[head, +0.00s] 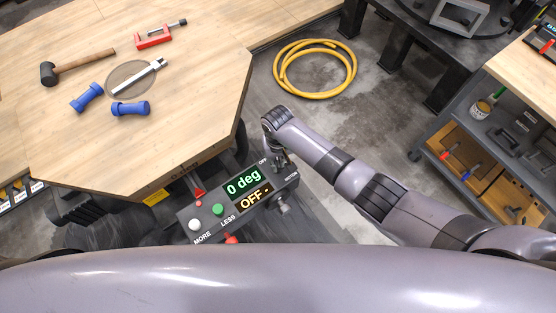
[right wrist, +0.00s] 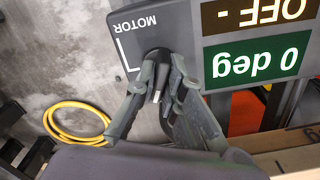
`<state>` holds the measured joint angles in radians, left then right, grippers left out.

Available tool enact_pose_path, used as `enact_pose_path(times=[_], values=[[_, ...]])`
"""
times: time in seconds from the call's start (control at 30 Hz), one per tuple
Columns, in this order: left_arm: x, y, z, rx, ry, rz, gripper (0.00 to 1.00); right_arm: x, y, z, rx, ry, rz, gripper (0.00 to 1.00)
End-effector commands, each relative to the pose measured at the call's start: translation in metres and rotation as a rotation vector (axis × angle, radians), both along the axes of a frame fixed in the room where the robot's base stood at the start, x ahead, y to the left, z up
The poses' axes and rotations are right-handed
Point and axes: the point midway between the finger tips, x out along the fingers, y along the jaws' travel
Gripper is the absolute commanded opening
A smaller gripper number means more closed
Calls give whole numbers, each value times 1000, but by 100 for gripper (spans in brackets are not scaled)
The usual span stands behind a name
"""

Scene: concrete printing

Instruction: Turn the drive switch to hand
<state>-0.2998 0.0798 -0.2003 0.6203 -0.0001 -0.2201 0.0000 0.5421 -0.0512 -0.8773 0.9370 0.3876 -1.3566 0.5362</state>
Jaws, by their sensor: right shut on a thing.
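The control box (head: 222,210) stands at the table's near edge, with a green display reading "0 deg" and an amber one reading "OFF -". The drive switch is a dark knob (right wrist: 157,56) beside the word MOTOR in the right wrist view. My right gripper (head: 281,163) reaches down to the box's far right corner and mostly hides the knob in the head view. In the right wrist view its fingers (right wrist: 157,95) are shut on the knob, one on each side. My left gripper is not in view.
White (head: 194,224) and green (head: 218,209) buttons sit on the box's left part. A grey knob (head: 281,206) juts from its right side. The wooden table (head: 190,130) holds a mallet (head: 75,67), blue parts and a red clamp (head: 160,36). A yellow hose (head: 281,75) lies on the floor.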

Motion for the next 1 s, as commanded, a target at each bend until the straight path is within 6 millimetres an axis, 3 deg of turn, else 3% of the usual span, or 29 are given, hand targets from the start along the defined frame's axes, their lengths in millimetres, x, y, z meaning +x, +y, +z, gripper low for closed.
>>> enact_pose_path(times=[0.1, 0.13, 0.4, 0.77, 1.0], values=[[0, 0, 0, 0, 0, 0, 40, 1, 0, 1, 2, -3, 1, 0], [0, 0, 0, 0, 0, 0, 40, 1, 0, 1, 2, -3, 1, 12], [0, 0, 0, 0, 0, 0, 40, 1, 0, 0, 0, -2, 2, 30], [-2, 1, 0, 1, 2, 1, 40, 1, 0, 3, 1, -2, 2, 30], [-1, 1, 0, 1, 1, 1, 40, 1, 0, 37, 4, -5, 3, 30]])
